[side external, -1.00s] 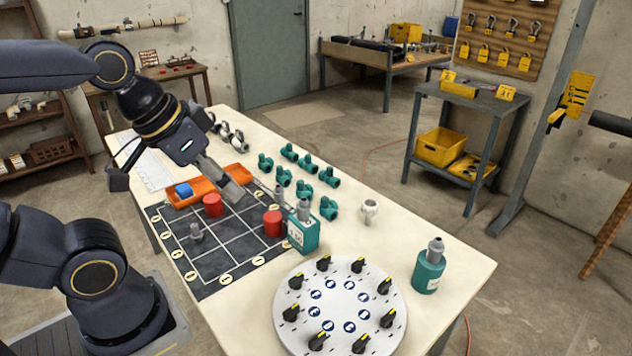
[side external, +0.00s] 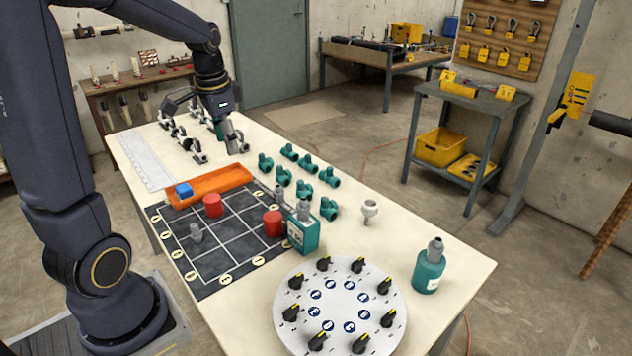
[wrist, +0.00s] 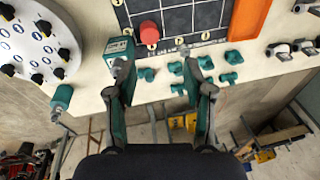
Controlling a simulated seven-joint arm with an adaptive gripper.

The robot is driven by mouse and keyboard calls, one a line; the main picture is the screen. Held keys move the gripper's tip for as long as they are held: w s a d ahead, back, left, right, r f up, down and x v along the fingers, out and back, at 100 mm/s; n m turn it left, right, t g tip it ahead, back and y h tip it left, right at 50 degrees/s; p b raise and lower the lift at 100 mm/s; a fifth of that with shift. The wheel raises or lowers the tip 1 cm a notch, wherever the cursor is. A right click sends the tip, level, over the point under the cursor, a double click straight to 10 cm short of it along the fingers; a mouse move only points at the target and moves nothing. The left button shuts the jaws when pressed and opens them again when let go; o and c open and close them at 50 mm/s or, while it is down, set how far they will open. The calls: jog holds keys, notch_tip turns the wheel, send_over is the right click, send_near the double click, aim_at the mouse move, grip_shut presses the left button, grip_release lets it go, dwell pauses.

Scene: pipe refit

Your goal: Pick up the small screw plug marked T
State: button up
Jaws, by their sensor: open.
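No T mark is legible in either view, so I cannot tell which piece is the small screw plug. A blue piece (side external: 184,190) lies in the orange tray (side external: 225,182). My gripper (side external: 238,146) is above the table's far part, beyond the tray. In the wrist view my gripper (wrist: 155,68) is open, with nothing seen held between its fingers; green fittings (wrist: 146,75) show below it.
Several green tee fittings (side external: 290,152) stand in rows right of the tray. Black and white valves (side external: 190,146) are at the far end. A green box (side external: 303,235), a round dial plate (side external: 340,305), a green bottle (side external: 429,268) and a white fitting (side external: 369,209) occupy the near side.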

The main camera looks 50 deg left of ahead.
jog(key=s+a+f+n+g, duration=0.2)
jog(key=s+a+f, duration=0.1)
jog(key=a+f, duration=0.45)
jog(key=n+h, duration=0.1)
jog(key=h, duration=0.1)
send_near(194, 225)
jog(key=shift+g, duration=0.4)
notch_tip(194, 225, down, 5)
jog(key=shift+w+d+r, duration=0.1)
jog(key=shift+r, duration=0.1)
jog(key=shift+s+d+f, duration=0.1)
jog(key=shift+s+f, duration=0.1)
jog(key=shift+f, duration=1.35)
jog(key=shift+s+f, duration=0.2)
jog(key=shift+f, duration=1.35)
grip_shut()
